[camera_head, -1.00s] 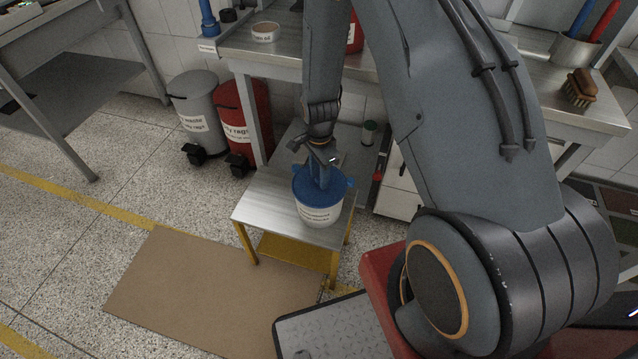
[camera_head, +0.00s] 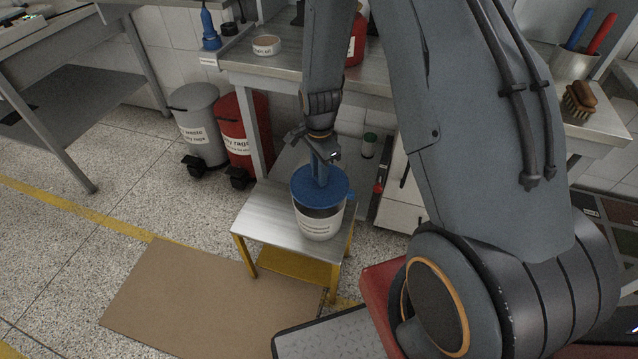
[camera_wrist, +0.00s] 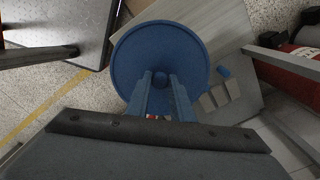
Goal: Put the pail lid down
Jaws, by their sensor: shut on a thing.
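The pail lid (camera_head: 313,190) is a round blue disc. My gripper (camera_head: 321,174) points down and is shut on the small knob at its middle. The white pail (camera_head: 319,226) with a printed label stands upright on a low metal-topped stool. The lid is a little above the pail, and a dark gap shows between them. In the wrist view the lid (camera_wrist: 185,45) fills the upper middle, with the fingers of my gripper (camera_wrist: 161,82) on its knob. The lid hides the pail there.
The stool top (camera_head: 262,217) is bare left of the pail. Brown cardboard (camera_head: 205,300) lies on the floor in front. A grey bin (camera_head: 200,125) and a red bin (camera_head: 245,135) stand behind left. A workbench (camera_head: 290,63) is behind. A small blue piece (camera_wrist: 223,71) shows beside the lid.

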